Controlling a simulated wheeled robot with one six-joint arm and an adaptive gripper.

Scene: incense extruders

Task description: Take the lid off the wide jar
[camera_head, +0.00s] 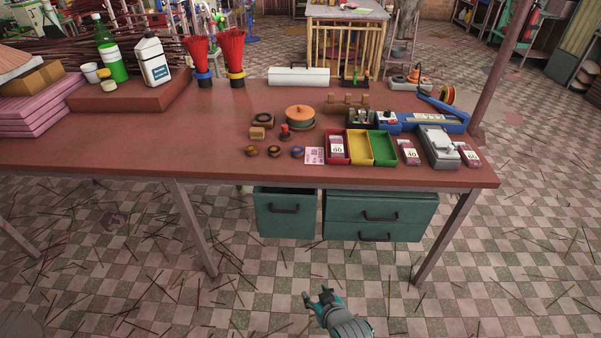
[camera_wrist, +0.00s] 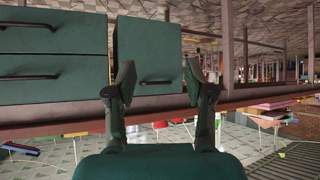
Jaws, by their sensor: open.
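The wide jar (camera_head: 300,125) stands on the red-brown table, right of its middle. Its round orange-brown lid (camera_head: 300,112) sits on top, with a small knob. A small red-topped item (camera_head: 285,131) is close in front of its left side. My gripper (camera_head: 319,295) is low in front of the table, over the floor, well apart from the jar. In the wrist view my gripper (camera_wrist: 158,73) has its two fingers spread with nothing between them. The jar cannot be made out in the wrist view.
The table (camera_head: 210,150) has a front edge between my gripper and the jar. Green drawers (camera_head: 375,215) hang below; they also show in the wrist view (camera_wrist: 55,50). Red, yellow and green trays (camera_head: 357,160) lie front-right of the jar.

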